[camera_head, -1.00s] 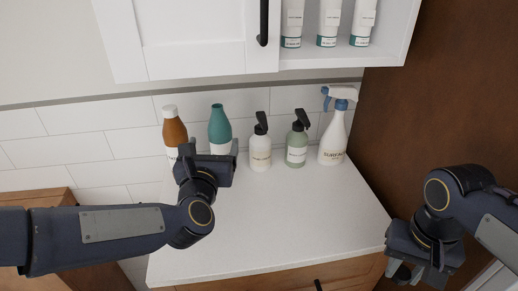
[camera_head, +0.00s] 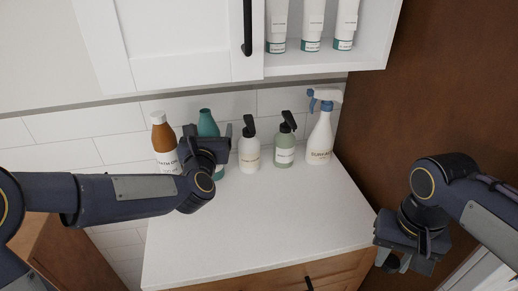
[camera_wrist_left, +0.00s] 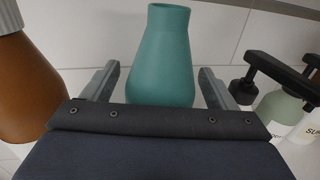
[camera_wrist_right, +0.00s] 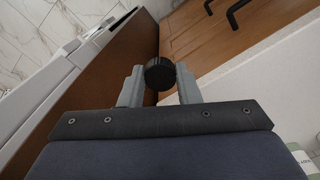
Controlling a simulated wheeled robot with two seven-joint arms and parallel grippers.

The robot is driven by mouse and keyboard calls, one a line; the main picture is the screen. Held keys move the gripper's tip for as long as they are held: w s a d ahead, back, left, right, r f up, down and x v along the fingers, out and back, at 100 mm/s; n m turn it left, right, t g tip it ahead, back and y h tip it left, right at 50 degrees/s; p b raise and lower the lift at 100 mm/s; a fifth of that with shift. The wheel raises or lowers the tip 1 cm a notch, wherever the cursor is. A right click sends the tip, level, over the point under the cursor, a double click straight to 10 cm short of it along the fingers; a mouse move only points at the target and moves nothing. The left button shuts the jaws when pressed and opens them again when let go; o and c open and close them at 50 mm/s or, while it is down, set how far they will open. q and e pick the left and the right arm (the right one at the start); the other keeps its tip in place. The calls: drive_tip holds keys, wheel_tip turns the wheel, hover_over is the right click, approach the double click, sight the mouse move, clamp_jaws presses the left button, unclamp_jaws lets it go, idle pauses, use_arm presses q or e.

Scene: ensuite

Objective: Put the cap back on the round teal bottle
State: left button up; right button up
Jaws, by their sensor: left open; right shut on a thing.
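The round teal bottle (camera_head: 207,124) stands upright and uncapped on the counter, partly hidden behind my left gripper in the head view. In the left wrist view the teal bottle (camera_wrist_left: 162,60) rises between the fingers of my left gripper (camera_wrist_left: 158,88), which is open, with a gap on each side. In the head view my left gripper (camera_head: 216,143) is close in front of the bottle. My right gripper (camera_wrist_right: 160,85) is shut on a black cap (camera_wrist_right: 160,73), held between its fingertips. In the head view my right gripper (camera_head: 394,265) is off the counter's right front corner.
An orange-brown bottle (camera_head: 163,137) with a white cap stands left of the teal bottle. To the right stand a white pump bottle (camera_head: 249,151), a green pump bottle (camera_head: 285,150) and a spray bottle (camera_head: 320,138). The counter's front (camera_head: 265,230) is clear. A brown panel (camera_head: 400,110) rises at right.

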use_arm(q)
drive_tip(key=shift+w, duration=0.2)
drive_tip(key=shift+c, duration=0.3)
drive_tip(key=shift+r, duration=0.1)
clamp_jaws()
